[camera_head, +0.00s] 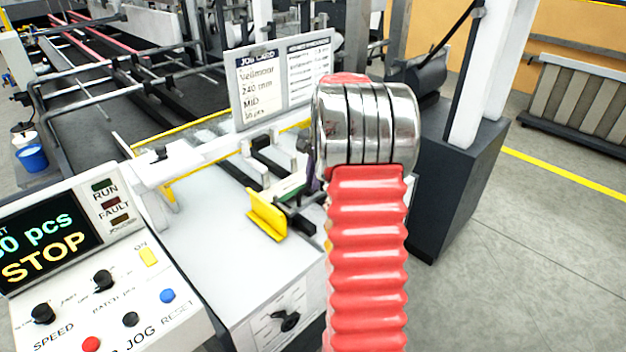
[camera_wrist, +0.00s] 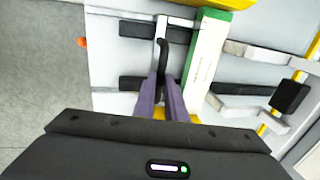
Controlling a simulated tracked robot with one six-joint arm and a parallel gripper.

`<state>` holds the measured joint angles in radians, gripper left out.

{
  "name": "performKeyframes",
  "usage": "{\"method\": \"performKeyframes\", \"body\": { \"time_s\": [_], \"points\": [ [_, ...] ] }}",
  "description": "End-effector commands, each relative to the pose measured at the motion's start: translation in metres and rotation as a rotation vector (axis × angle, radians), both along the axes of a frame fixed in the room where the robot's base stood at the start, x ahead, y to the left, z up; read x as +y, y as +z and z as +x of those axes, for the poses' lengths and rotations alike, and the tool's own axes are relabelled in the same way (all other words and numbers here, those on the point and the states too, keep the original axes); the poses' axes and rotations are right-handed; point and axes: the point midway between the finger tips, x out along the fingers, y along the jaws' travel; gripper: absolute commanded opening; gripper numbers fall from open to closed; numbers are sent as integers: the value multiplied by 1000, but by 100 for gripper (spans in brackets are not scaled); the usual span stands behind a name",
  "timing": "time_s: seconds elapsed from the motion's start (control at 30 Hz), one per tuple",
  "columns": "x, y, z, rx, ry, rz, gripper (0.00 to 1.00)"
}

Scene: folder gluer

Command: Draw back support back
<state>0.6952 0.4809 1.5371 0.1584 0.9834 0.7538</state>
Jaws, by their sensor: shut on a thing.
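My gripper (camera_wrist: 166,88) shows in the wrist view with its two purple fingers close together. The handle is hidden there. A yellow angled plate (camera_head: 266,215) stands on the white table (camera_head: 215,235) left of my arm.
A job card board (camera_head: 283,82) stands behind the table. The control panel (camera_head: 105,275) at lower left reads STOP. A dark cabinet (camera_head: 455,180) is right of my arm. In the wrist view, dark rails (camera_wrist: 140,30) cross the white table. Open floor lies at right in the head view.

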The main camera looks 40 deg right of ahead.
Motion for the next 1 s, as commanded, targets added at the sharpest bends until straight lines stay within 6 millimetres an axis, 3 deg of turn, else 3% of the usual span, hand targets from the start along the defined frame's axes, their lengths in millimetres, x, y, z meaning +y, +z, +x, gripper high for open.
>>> {"method": "performKeyframes", "body": {
  "time_s": [0.63, 0.77, 1.0],
  "points": [
    [-1, 0, -4, 0, 0, 0, 0],
    [-2, 1, -17, -1, -2, -1, 0],
    [-4, 1, -62, -1, -4, 0, 0]
  ]
}}
